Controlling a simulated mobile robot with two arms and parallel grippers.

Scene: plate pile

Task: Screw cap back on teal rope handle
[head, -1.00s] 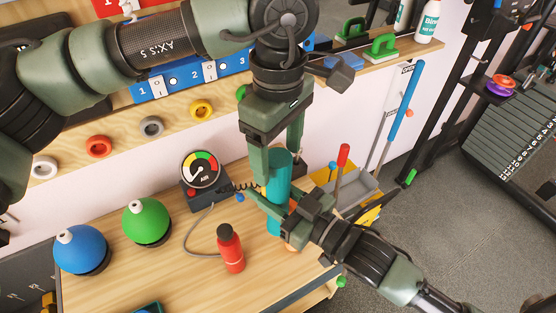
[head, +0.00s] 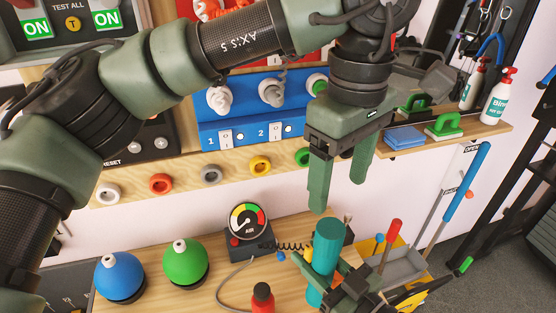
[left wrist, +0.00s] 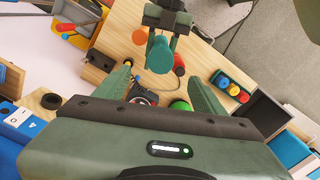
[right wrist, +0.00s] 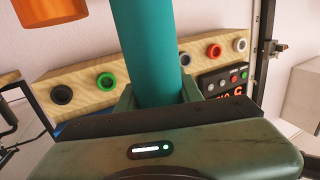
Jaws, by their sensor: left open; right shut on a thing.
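The teal rope handle (head: 325,262) is a thick teal cylinder, upright with a slight tilt above the bench. My right gripper (head: 338,288) is shut on it, low on its length. The handle also shows in the right wrist view (right wrist: 147,50), rising between the fingers, and end-on in the left wrist view (left wrist: 160,56). My left gripper (head: 338,197) is open and empty, above the handle's upper end and apart from it. I cannot make out a separate cap or the seam of one. The rope is not visible.
A red bottle (head: 262,298), an air gauge (head: 247,222), a blue ball (head: 120,275) and a green ball (head: 186,262) stand on the bench (head: 215,292). A tool bin (head: 402,266) is to the right. A blue switch panel (head: 245,112) is behind.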

